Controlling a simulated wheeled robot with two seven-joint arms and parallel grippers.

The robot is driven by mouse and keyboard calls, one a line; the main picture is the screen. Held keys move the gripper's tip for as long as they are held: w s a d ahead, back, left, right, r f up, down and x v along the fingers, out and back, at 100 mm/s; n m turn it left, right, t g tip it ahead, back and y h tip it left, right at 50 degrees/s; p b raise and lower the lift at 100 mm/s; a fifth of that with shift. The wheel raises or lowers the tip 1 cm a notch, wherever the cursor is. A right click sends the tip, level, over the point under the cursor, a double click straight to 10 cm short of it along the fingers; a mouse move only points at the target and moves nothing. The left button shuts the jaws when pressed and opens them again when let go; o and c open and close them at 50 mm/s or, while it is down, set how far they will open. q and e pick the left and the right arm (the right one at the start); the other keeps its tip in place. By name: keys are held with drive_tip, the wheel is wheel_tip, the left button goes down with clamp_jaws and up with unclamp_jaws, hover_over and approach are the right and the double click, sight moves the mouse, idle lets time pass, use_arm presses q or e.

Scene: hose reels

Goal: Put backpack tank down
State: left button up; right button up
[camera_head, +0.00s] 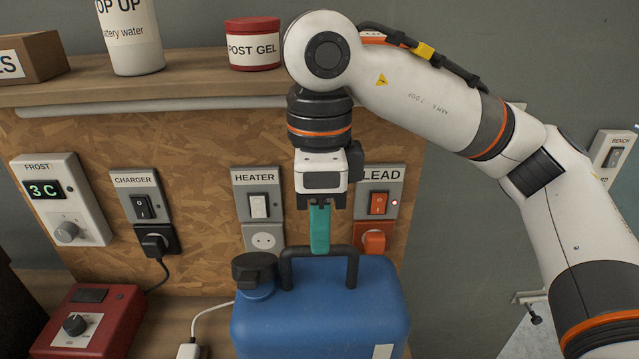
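The backpack tank is a blue tank (320,315) with a black screw cap (254,268) and a black carrying handle (286,266) on top. It stands upright at the bottom centre, and its lower part is cut off by the picture edge. My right gripper (320,250) points straight down over the handle. Its teal finger overlaps the middle of the handle's top bar. The fingers line up one behind the other, so I cannot tell whether they are closed on the bar. My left gripper is not in view.
Behind the tank is a chipboard panel (205,200) with switches and sockets. A shelf (190,92) above holds a white bottle (133,45), a red tub (252,50) and a box (35,60). A red charger box (88,322) and a white cable (207,318) lie left of the tank.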

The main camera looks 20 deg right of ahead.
wheel_tip(320, 180, up, 7)
drive_tip(key=shift+w, duration=0.15)
drive_tip(key=shift+f, duration=0.1)
drive_tip(key=shift+c, duration=0.4)
idle(1.9)
